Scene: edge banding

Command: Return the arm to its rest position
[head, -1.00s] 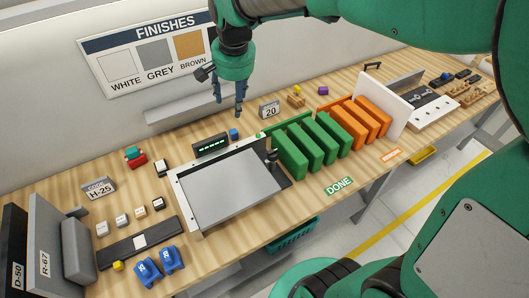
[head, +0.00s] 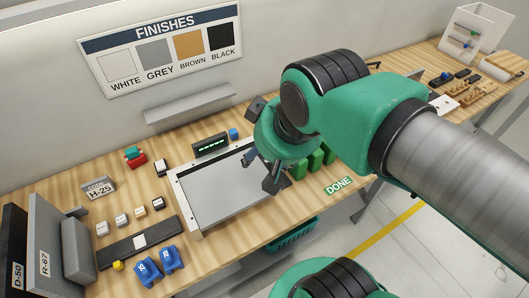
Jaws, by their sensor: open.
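My green arm (head: 345,95) reaches in from the right side of the head view, with its forearm over the right part of the bench. My gripper (head: 262,176) hangs above the right part of the grey panel in the framed tray (head: 184,202). Its dark fingers are apart and nothing shows between them. Whether the fingertips touch anything below cannot be told. The arm hides most of the green pieces (head: 316,160) and all of the orange ones.
The wooden bench (head: 120,180) carries small blocks, an H-25 sign (head: 99,188), blue parts (head: 158,261) and upright boards (head: 45,240) at left. A green DONE label (head: 339,186) lies near the front edge. A white rack (head: 478,32) stands at the far right.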

